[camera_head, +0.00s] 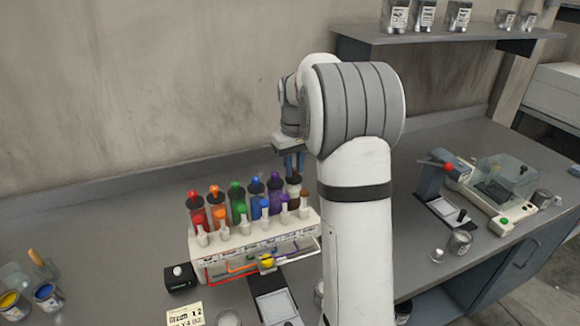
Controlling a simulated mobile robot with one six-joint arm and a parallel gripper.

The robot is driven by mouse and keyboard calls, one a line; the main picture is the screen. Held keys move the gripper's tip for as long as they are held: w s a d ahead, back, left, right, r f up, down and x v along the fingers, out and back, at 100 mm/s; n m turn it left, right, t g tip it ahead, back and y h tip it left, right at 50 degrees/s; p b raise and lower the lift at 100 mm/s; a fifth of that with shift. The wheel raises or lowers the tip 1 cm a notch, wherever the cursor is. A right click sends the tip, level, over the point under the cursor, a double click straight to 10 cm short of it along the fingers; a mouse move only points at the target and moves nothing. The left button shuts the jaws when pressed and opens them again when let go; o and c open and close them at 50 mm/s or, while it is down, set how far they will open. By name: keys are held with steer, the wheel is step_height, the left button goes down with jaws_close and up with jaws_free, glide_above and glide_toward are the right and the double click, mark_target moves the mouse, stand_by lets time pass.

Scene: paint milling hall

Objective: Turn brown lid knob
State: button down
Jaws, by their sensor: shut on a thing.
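The dispenser rack (255,240) stands on the counter left of my arm, with a row of coloured canisters along its back. The brown canister is the rightmost; its dark lid (294,179) shows just under my gripper. My gripper (294,172) points down, its two blue fingers reaching to the top of that lid. It is shut on the brown lid knob, which is mostly hidden between the fingers. How far the knob is turned cannot be seen.
Red (193,196), orange (214,190), green (236,186), blue (256,181) and purple (275,182) knobs stand close by on the left. White nozzles line the rack's front. A balance (495,190) stands at right. A shelf (430,42) with cans hangs above.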

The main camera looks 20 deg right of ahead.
steer(key=shift+w+r, duration=0.15)
steer(key=shift+r, duration=0.05)
steer(key=c, duration=1.3)
jaws_free()
steer(key=shift+f, duration=0.15)
steer(key=shift+r+b, duration=0.35)
steer(key=shift+r, duration=3.5)
